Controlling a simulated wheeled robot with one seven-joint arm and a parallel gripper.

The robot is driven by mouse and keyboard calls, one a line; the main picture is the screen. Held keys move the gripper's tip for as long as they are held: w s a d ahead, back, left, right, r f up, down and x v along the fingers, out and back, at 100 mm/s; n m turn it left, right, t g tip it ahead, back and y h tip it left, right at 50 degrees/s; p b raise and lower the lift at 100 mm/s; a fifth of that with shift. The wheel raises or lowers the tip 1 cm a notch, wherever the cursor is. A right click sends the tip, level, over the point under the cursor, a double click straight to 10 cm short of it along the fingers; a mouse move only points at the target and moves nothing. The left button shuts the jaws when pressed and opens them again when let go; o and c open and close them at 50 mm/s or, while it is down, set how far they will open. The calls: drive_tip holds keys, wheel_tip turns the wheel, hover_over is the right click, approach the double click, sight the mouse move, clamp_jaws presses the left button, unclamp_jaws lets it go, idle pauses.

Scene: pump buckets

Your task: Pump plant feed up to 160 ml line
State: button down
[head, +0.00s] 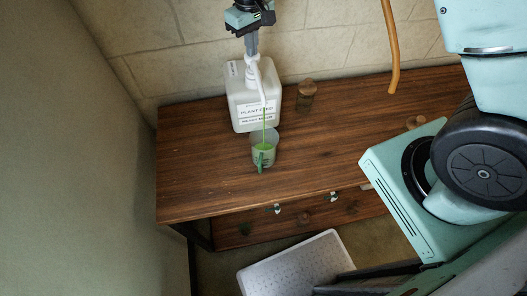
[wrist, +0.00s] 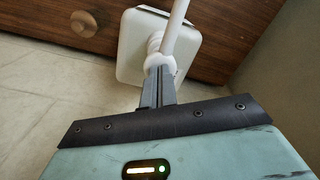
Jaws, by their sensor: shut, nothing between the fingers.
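A white square container (head: 245,106) labelled "PLANT FEED" stands on the wooden table, with a white pump head (head: 252,66) and a thin spout (head: 262,85) on top. In front of it a clear measuring cup (head: 263,158) with a green handle holds green liquid, and a green stream runs from the spout into it. The level against the cup's marks is too small to read. My gripper (head: 252,40) is shut and empty, pointing down over the pump top. The wrist view shows its closed fingers (wrist: 158,88) at the pump collar and the container (wrist: 130,50) below.
The wooden table (head: 200,170) has free room left and right of the cup. A brown jar (head: 306,95) stands right of the container. A tiled wall is close behind. A white perforated stool or step (head: 295,268) is on the floor in front.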

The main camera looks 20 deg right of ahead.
drive_tip(key=shift+s+f, duration=0.1)
drive_tip(key=shift+f, duration=0.1)
drive_tip(key=shift+r+p, duration=1.5)
drive_tip(key=shift+r, duration=0.55)
wheel_tip(320, 180, up, 5)
drive_tip(key=p, duration=0.3)
